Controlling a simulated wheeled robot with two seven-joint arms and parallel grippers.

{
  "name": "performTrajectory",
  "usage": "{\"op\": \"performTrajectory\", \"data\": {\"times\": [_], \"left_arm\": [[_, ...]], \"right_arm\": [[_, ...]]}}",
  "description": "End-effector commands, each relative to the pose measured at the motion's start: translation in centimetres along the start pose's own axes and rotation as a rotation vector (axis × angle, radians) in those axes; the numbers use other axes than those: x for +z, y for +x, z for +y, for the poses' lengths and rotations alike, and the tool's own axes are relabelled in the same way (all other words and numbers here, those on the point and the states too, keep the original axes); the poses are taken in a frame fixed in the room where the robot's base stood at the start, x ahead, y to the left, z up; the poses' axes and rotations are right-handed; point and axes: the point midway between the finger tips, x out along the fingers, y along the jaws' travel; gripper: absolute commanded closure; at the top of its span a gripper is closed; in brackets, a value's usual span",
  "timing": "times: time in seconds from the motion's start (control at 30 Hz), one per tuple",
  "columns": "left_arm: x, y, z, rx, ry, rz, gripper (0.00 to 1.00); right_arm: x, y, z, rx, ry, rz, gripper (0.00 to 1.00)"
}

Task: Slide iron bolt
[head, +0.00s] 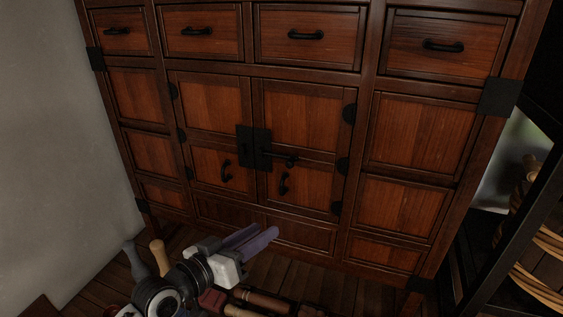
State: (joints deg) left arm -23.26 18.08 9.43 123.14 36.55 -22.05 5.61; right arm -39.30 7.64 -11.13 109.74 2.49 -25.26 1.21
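The iron bolt (280,157) is a short black bar with a knob, on dark plates where the two middle doors of the wooden cabinet (365,60) meet. The bar lies to the right of the seam, over the right door (305,110). The left door (215,105) and right door are closed. My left gripper (267,229) is in front of the cabinet, below the bolt and apart from it. Its two purple-grey fingers point up and right, with a narrow gap and nothing visible between them. My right gripper is not in view.
Rod-like wooden objects (262,300) show beside my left gripper. A dark shelf with wicker baskets (543,245) stands at the right. A grey wall (45,130) is at the left.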

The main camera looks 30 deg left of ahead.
Motion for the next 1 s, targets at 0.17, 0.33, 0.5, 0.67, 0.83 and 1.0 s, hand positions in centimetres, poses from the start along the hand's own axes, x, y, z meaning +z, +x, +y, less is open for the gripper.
{"op": "performTrajectory", "data": {"times": [0.17, 0.33, 0.5, 0.67, 0.83, 1.0], "left_arm": [[-8.9, -0.3, 1.0, 0.061, -0.062, 0.147, 0.66], [-10.4, 0.4, 1.2, 0.072, -0.077, 0.171, 0.66], [-10.9, 3.0, 1.4, 0.071, -0.077, 0.171, 0.66], [-11.3, 6.0, 1.6, 0.070, -0.076, 0.169, 0.66], [-11.5, 8.4, 1.7, 0.070, -0.075, 0.167, 0.66], [-11.6, 9.5, 1.7, 0.069, -0.073, 0.165, 0.66]], "right_arm": [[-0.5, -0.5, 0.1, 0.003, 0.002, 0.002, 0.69], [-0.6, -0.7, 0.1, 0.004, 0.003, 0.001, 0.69], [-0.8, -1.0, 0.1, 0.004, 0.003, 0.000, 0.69], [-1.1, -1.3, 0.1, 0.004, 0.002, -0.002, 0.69], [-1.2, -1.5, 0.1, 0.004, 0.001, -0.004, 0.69], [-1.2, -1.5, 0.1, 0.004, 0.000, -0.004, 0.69]]}}
